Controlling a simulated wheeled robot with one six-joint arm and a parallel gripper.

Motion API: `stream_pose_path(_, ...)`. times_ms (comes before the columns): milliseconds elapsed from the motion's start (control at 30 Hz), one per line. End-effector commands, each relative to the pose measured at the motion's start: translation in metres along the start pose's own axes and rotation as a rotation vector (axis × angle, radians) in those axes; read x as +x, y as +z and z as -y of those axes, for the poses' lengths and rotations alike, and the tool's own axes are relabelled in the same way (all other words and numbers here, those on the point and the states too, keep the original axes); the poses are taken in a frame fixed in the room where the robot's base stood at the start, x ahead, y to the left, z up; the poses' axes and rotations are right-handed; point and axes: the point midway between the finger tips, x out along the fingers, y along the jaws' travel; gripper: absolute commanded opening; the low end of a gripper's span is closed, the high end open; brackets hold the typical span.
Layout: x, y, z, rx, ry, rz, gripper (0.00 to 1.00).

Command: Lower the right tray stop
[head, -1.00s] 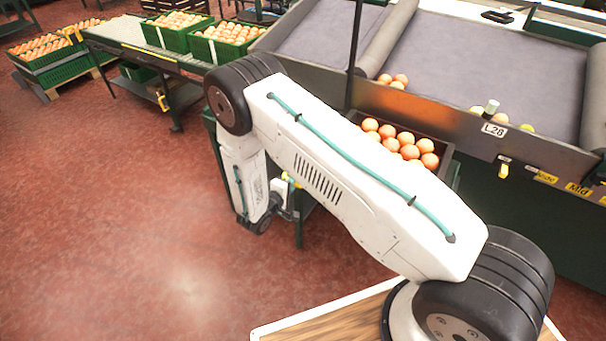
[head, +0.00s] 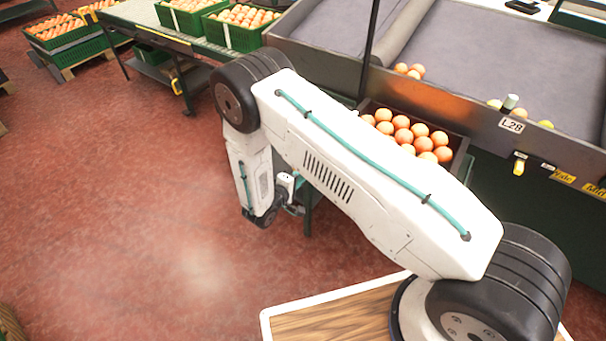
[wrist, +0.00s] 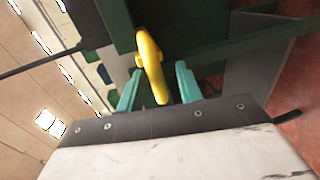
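A yellow curved handle (wrist: 150,62), which looks like the tray stop, shows in the wrist view against a dark green frame. My gripper (wrist: 158,86) has two teal fingers standing apart, one on each side of the handle's lower end. I see a gap on both sides, so it does not look gripped. In the head view my arm hides the fingers and this handle. A dark tray (head: 461,160) full of oranges stands just behind my arm, against the sorting machine.
The grey sorting bed (head: 480,60) with a few fruits lies behind the tray. Another yellow lever (head: 519,167) hangs below the L28 label (head: 512,125). A roller conveyor (head: 135,18) with green crates (head: 180,18) stands at the back left. The red floor (head: 130,200) at left is clear.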

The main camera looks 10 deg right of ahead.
Motion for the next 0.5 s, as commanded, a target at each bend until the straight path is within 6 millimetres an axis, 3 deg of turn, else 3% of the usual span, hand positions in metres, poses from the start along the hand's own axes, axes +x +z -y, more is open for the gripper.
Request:
stream_pose_path(233, -0.044, -0.001, 0.000, -0.001, -0.001, -0.005, 0.36)
stream_pose_path(500, -0.060, 0.000, 0.001, -0.002, -0.001, -0.002, 0.36)
